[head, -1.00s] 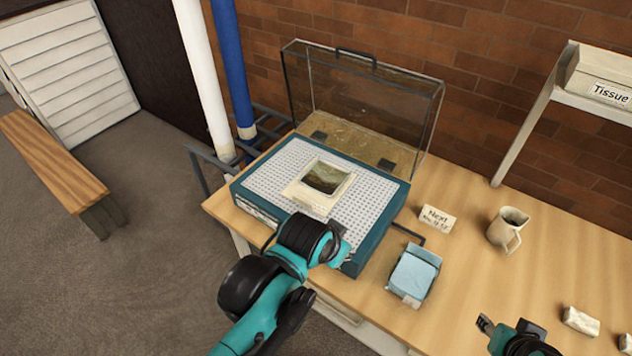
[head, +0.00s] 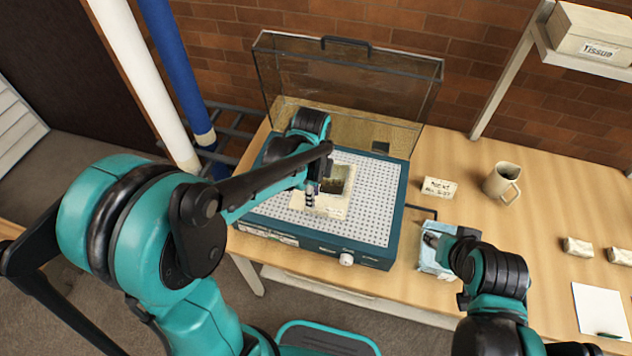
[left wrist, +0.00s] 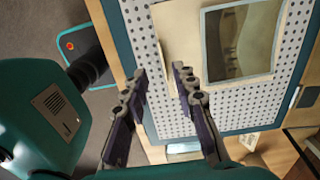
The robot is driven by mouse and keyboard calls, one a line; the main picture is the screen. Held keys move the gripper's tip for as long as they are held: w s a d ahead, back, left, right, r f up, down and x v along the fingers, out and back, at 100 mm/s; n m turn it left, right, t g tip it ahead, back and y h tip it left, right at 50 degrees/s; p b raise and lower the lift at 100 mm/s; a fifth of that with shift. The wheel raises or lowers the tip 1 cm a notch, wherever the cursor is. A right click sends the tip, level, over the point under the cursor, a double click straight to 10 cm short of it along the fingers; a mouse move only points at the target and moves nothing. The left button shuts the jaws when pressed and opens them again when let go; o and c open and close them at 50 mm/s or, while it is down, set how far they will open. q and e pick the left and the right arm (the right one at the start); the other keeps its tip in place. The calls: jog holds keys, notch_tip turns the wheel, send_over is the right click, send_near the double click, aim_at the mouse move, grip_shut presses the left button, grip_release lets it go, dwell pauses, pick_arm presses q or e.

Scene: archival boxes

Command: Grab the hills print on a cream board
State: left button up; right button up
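The hills print on its cream board (head: 334,206) lies flat on the white perforated bed of a teal machine. The left wrist view shows the dark hills picture and the cream board (left wrist: 185,38) around it. My left gripper (head: 311,193) is low over the board's left part, hiding some of it. In the left wrist view my left gripper (left wrist: 160,82) is open and empty, its fingers straddling the board's near left edge. I cannot tell how high the fingertips are. My right gripper (head: 432,240) is over the blue-lined tray (head: 428,262); its fingers are too small to read.
The teal machine (head: 398,215) has its clear lid (head: 350,85) raised behind the bed. To its right are a small sign card (head: 439,188), a cream mug (head: 502,182), small white blocks (head: 577,247) and paper (head: 603,310).

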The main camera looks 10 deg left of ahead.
aim_at(316, 209)
pick_arm(q)
jog(key=f, duration=0.2)
jog(key=f+b, duration=0.1)
jog(key=f, duration=0.1)
jog(key=d+f+b, duration=0.1)
jog(key=f, duration=0.1)
jog(key=shift+w+f, duration=0.15)
jog(key=shift+f, duration=0.2)
grip_shut()
